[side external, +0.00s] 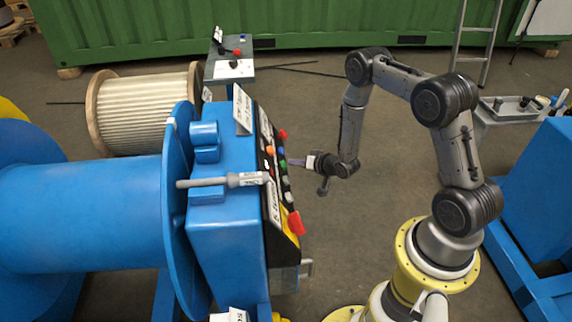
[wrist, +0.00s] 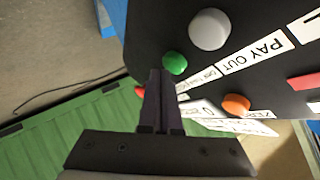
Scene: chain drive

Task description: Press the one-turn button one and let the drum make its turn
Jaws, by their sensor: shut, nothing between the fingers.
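The blue drum (side external: 85,215), with its wide flange, lies at the left of the side view. Beside it stands a blue housing with a dark sloped control panel (wrist: 270,65) carrying coloured buttons and white labels. My gripper (side external: 291,162) is at the panel, shut and empty. In the wrist view its closed fingers (wrist: 160,75) point at a green button (wrist: 175,63), their tips just beside it; I cannot tell whether they touch. A small label by this button is partly legible and partly hidden, so I cannot confirm which button is the one-turn one.
Around it are a large white button (wrist: 209,29), an orange button (wrist: 236,104) and a "PAY OUT" label (wrist: 255,52). A big red button (side external: 297,222) sits low on the panel. A grey lever (side external: 210,182) crosses the housing. Floor between panel and my base is clear.

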